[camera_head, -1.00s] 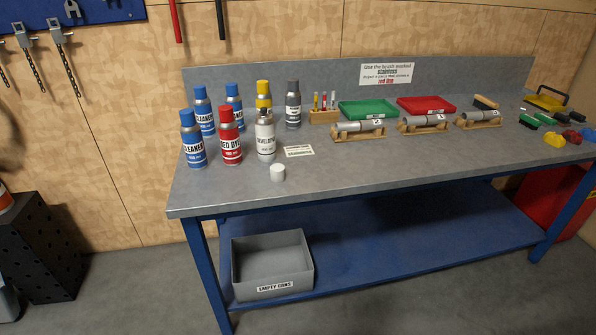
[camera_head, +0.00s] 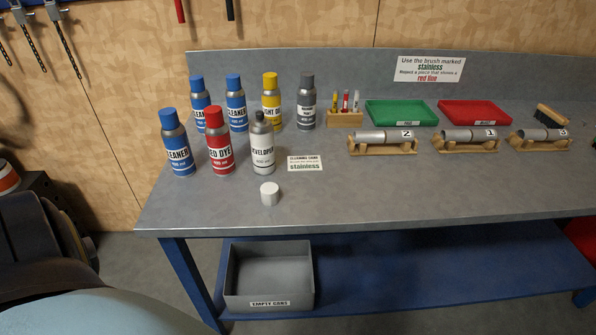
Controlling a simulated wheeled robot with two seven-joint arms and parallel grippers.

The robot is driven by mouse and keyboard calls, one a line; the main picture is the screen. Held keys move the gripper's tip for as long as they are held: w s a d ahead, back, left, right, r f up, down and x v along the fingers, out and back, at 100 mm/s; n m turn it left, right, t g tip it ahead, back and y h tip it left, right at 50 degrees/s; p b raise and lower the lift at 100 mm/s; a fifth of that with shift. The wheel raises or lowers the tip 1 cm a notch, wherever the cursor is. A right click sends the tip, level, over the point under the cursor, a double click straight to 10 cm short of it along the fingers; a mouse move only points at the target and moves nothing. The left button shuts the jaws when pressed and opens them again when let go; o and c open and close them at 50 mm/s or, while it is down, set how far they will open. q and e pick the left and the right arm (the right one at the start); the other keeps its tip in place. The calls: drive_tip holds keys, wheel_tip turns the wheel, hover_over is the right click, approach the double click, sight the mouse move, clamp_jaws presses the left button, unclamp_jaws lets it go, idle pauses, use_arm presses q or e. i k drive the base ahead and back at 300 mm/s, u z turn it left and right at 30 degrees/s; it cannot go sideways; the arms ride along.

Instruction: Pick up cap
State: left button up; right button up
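A small white cap (camera_head: 269,193) sits on the grey bench top (camera_head: 400,200) near its front edge. It stands in front of the uncapped developer can (camera_head: 262,146), apart from it. The red dye can (camera_head: 219,145) and a blue-topped cleaner can (camera_head: 176,145) stand to the left of the developer can. Neither of my grippers is in view. A dark and pale blue shape at the lower left looks like part of my own body.
Behind stand more cans, a pen holder (camera_head: 344,117), a green tray (camera_head: 401,113) and a red tray (camera_head: 473,113). Several metal tubes (camera_head: 382,137) rest on wooden stands. A grey bin (camera_head: 268,281) is on the lower shelf. The bench front is clear right of the cap.

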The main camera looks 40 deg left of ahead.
sight(269, 191)
drive_tip(key=u, duration=0.6)
drive_tip(key=i, duration=0.85)
drive_tip(key=u, duration=0.85)
